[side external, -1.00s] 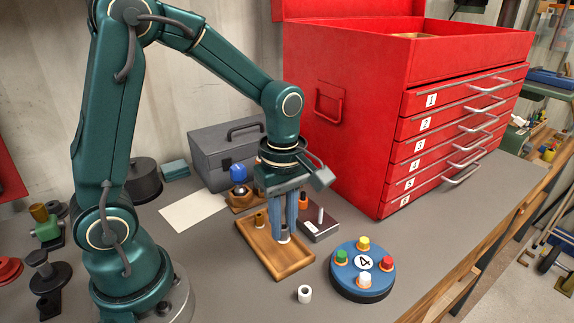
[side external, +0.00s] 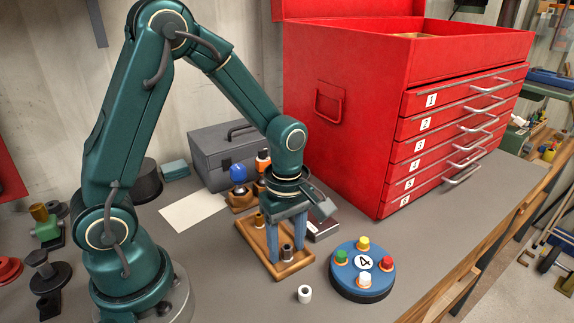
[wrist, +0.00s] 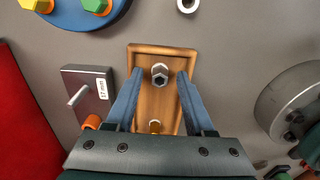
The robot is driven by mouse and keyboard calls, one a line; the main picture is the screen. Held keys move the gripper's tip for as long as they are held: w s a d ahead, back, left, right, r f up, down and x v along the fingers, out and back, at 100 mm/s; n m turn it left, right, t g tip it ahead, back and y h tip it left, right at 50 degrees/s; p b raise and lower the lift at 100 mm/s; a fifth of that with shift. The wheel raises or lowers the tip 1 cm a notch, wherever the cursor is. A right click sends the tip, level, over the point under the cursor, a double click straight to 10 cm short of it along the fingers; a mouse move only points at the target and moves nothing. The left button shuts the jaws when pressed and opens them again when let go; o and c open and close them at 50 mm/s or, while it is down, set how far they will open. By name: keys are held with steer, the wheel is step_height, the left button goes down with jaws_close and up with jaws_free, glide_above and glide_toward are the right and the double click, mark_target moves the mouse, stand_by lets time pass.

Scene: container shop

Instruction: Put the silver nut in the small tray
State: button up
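The silver nut (wrist: 160,74) stands on the small wooden tray (wrist: 175,115), towards one end of it. In the side view the nut (side external: 287,253) looks dark and grey, on the near part of the tray (side external: 267,262). My gripper (wrist: 160,80) is open, with one blue finger on each side of the nut. A gap shows between the nut and each finger in the wrist view. In the side view the gripper (side external: 286,256) reaches down over the tray.
A blue disc marked 4 (side external: 347,282) holds several coloured pieces. A white ring (side external: 304,294) lies in front. A grey toolbox (side external: 222,155) and red chest (side external: 345,150) stand behind. The right front bench is clear.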

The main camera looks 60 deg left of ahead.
mark_target(287, 258)
step_height(287, 258, up, 11)
steer(key=s+r+m+t, duration=0.3)
steer(key=s+m+t, duration=0.2)
steer(key=m, duration=1.3)
steer(key=s, duration=0.3)
steer(key=shift+s+d+t, duration=0.3)
steer(key=shift+s+d, duration=0.05)
steer(key=shift+d, duration=0.05)
